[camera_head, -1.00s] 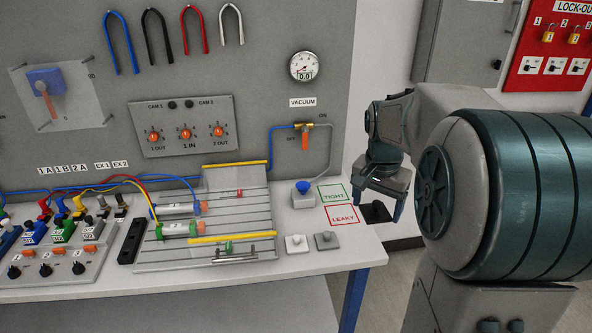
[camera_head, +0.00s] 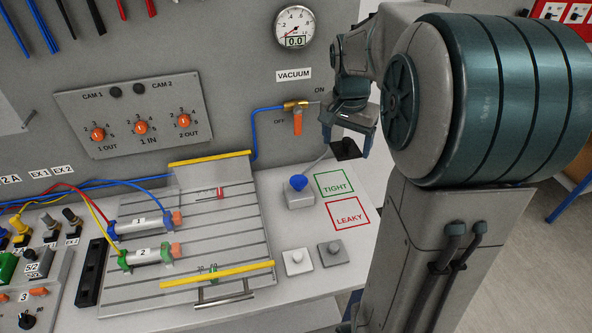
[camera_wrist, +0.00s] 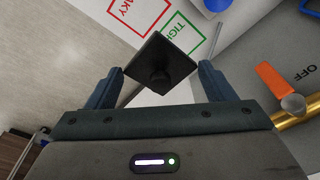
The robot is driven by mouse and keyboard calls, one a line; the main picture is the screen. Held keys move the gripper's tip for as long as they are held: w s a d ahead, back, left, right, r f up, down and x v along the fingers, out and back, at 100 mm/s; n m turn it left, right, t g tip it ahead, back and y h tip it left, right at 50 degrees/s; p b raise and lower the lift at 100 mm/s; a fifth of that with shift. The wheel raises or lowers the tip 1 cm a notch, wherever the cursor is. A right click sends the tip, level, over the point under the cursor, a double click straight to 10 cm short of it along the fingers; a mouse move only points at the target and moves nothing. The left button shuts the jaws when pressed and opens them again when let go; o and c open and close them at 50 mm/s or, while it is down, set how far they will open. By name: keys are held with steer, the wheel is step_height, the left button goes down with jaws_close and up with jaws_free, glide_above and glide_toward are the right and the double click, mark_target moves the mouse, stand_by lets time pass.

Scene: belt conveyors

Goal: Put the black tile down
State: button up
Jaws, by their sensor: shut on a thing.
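The black tile (camera_head: 345,149) is a dark square plate held below my gripper (camera_head: 347,137), near the back right edge of the bench. In the wrist view the tile (camera_wrist: 172,52) shows a dark knob and lies between the two fingers of my gripper (camera_wrist: 160,78). My gripper is shut on it. The green TIGHT square (camera_head: 334,184) and red LEAKY square (camera_head: 348,214) are marked on the bench, in front of the tile in the head view. Both squares look empty. I cannot tell the tile's exact height above the bench.
A white tile (camera_head: 297,262) and a grey tile (camera_head: 333,254) with knobs lie in front of the LEAKY square. A blue suction cup (camera_head: 298,183) stands left of TIGHT. The orange vacuum valve handle (camera_head: 297,122) sits close to my gripper. A slotted plate (camera_head: 215,215) fills the left.

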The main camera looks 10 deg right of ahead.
steer(key=p, duration=0.2)
glide_above(299, 180)
step_height(299, 180, down, 6)
steer(key=shift+s+f, duration=0.15)
steer(key=shift+a+f, duration=0.1)
steer(key=shift+f, duration=1.95)
steer(key=shift+f, duration=0.1)
steer(key=shift+f, duration=0.15)
steer(key=o, duration=1)
steer(key=shift+r, duration=0.2)
